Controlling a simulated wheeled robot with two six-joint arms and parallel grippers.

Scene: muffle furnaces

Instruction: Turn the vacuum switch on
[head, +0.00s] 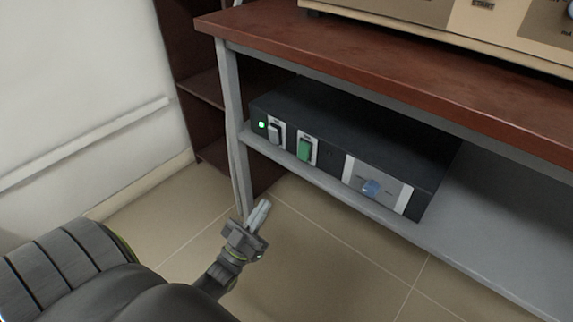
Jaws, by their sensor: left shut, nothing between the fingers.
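A dark control box (340,130) sits on the grey lower shelf of the bench. The labels are too small to read, so I cannot tell which one is the vacuum switch. My left gripper (262,211) is shut and empty. In the picture it is below and left of the box, apart from the switches. My right gripper is not in view.
The grey shelf (480,235) has free room right of the box. A grey bench leg (235,130) stands just left of the box. The red-brown worktop (400,75) overhangs it, with a beige furnace (440,22) on top. A dark shelving unit (205,100) stands behind.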

